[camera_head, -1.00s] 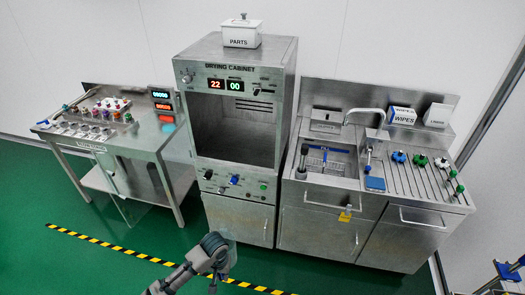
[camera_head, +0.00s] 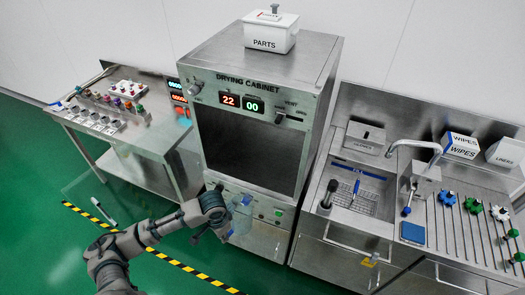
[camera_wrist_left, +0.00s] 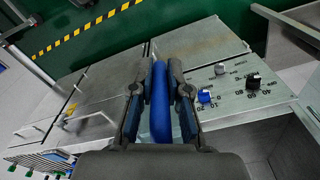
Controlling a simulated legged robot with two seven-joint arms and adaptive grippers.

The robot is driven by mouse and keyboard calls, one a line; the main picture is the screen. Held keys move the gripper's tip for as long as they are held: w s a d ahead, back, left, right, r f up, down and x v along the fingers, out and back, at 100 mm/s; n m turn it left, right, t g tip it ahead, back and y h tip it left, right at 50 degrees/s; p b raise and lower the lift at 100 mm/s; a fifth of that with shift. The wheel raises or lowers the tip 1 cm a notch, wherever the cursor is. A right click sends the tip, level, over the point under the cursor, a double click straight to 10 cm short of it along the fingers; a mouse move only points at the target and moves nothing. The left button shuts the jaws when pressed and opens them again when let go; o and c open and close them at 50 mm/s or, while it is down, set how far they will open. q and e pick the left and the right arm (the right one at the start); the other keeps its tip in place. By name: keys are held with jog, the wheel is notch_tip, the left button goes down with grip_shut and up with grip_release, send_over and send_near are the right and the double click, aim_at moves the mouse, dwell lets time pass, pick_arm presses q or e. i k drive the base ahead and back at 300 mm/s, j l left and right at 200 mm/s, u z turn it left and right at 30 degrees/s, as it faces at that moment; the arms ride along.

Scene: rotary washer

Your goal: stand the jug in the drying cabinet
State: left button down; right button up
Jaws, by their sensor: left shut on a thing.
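The drying cabinet (camera_head: 318,107) stands in the middle of the head view, its front opening (camera_head: 250,145) showing a dark interior. My left gripper (camera_head: 228,226) is in front of the cabinet's lower control panel, below the opening. It is shut on the jug (camera_head: 241,215), a clear, bluish vessel that I hold outside the cabinet. In the left wrist view a blue bar, seemingly the jug's handle (camera_wrist_left: 160,105), lies between the two fingers (camera_wrist_left: 160,100). The jug's clear body is hard to make out there. My right gripper is not in view.
A PARTS box (camera_head: 270,33) sits on top of the cabinet. A sink counter (camera_head: 340,232) with a faucet (camera_head: 416,146) stands to the right. A steel table (camera_head: 150,140) with small coloured parts stands to the left.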

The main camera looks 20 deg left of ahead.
aim_at(261, 156)
jog(key=i, duration=0.95)
